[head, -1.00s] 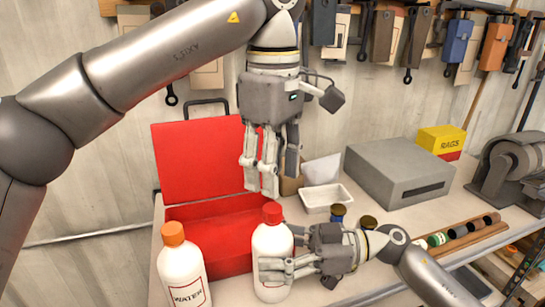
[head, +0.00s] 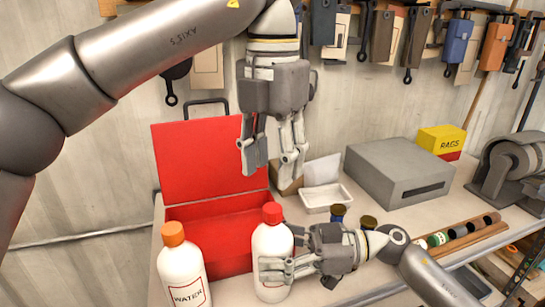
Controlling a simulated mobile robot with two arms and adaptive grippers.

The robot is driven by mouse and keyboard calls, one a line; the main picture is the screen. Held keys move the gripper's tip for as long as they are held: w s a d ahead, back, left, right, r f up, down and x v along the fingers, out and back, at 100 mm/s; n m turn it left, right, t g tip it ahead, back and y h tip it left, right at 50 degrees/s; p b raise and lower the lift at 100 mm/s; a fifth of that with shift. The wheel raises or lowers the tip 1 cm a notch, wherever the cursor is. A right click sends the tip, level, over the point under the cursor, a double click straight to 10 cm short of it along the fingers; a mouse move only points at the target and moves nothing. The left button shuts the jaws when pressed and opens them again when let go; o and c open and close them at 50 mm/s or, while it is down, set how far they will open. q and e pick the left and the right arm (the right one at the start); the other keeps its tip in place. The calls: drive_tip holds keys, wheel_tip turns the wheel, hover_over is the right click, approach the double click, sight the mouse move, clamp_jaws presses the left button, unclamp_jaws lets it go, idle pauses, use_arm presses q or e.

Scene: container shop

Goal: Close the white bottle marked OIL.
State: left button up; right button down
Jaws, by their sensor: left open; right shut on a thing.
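A white bottle with a red cap (head: 272,212) stands on the bench; its label is hidden behind my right gripper, so I cannot read it. The red cap sits on its neck; whether it is tight I cannot tell. My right gripper (head: 266,270) is shut around the lower body of this white bottle (head: 270,242) from the right. My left gripper (head: 268,168) is open and empty, pointing down, above and a little behind the red cap and apart from it. A second white bottle (head: 183,272) with an orange cap (head: 173,234) and the label WATER stands to the left.
An open red toolbox (head: 208,168) stands behind the bottles. A small white tray (head: 327,199), two dark bottles (head: 368,222), a grey box (head: 395,178) and a yellow RAGS box (head: 440,141) stand to the right. Tools hang on the wall above.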

sight(272, 207)
use_arm(q)
drive_tip(key=shift+r+n, duration=0.1)
drive_tip(key=shift+n, duration=0.7)
drive_tip(key=shift+f, duration=4.05)
clamp_jaws()
drive_tip(key=m, duration=1.1)
drive_tip(key=shift+m, duration=0.3)
drive_tip(key=shift+o, duration=0.7)
unclamp_jaws()
